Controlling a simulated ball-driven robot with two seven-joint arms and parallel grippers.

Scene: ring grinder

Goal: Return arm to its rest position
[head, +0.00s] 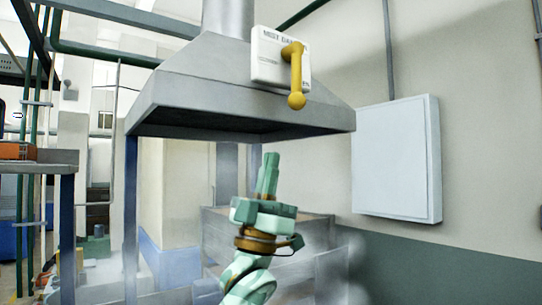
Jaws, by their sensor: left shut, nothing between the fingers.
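My left gripper (268,172) is raised in the middle of the head view, pointing upward, with its pale green fingers together and nothing between them. It is below the front edge of the grey extraction hood (230,95) and apart from the lever. A white box (268,55) with a yellow lever (296,75) is mounted on the hood's sloping face. The lever hangs downward, with its round knob at the bottom. My right gripper is out of view.
A grey machine (225,235) stands under the hood, partly veiled by whitish mist (350,265). A hood post (130,215) rises at left. A pale wall cabinet (395,160) hangs at right. A shelf with an orange case (17,151) stands far left.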

